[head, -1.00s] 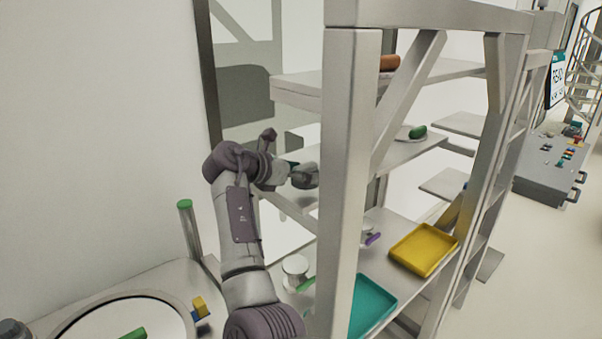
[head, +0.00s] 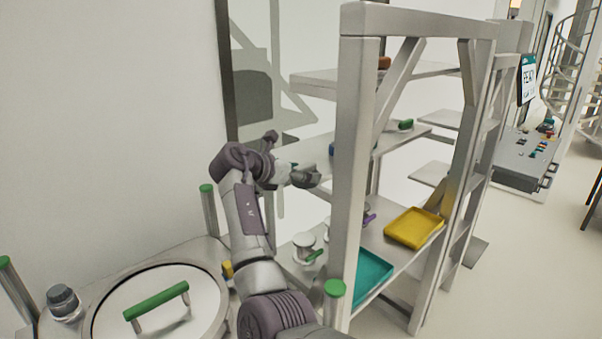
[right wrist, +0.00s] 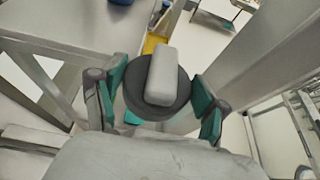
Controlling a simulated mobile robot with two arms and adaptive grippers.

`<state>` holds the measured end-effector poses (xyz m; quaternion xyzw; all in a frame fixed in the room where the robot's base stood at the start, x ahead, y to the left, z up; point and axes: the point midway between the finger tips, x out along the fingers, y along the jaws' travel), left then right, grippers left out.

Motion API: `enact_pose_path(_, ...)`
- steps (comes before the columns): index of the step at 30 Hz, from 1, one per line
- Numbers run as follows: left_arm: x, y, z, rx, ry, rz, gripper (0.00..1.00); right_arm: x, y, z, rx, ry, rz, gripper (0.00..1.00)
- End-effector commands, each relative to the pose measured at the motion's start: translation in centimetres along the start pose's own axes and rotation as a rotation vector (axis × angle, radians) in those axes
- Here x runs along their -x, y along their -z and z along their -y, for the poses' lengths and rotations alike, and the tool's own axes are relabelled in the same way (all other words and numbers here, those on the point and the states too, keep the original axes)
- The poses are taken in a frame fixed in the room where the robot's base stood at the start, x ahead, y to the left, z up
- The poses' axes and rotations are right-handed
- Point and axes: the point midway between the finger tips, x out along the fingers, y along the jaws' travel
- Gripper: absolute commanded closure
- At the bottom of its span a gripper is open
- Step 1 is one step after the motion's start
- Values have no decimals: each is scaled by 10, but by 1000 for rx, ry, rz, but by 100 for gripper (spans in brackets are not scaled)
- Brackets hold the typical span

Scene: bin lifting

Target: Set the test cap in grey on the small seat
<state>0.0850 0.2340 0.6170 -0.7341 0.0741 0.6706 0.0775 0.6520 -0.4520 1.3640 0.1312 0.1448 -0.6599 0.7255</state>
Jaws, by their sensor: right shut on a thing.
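The grey test cap (right wrist: 161,75), a dark round disc with a pale grey bar handle, sits between the teal-lined fingers of my right gripper (right wrist: 158,102) in the right wrist view. The gripper is shut on it. In the head view my right gripper (head: 305,177) is in the air at the left side of the shelf rack, and the cap is too small to make out there. I cannot tell for sure which part is the small seat. My left gripper is not in view.
The rack's upright (head: 357,180) stands just right of my arm. Its lower shelf holds a teal tray (head: 372,272) and a yellow tray (head: 414,228). A large lid with a green handle (head: 157,300) and a dark knob (head: 63,299) are on the bench at left.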

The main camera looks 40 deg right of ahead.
Motion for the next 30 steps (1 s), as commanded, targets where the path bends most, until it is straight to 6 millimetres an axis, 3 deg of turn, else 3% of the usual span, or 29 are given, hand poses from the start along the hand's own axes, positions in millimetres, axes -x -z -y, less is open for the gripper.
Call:
enact_pose_path(5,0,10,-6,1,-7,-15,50,0,0,0,-1,0,1,63)
enact_pose_path(30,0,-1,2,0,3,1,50,18,-43,0,-1,0,1,63)
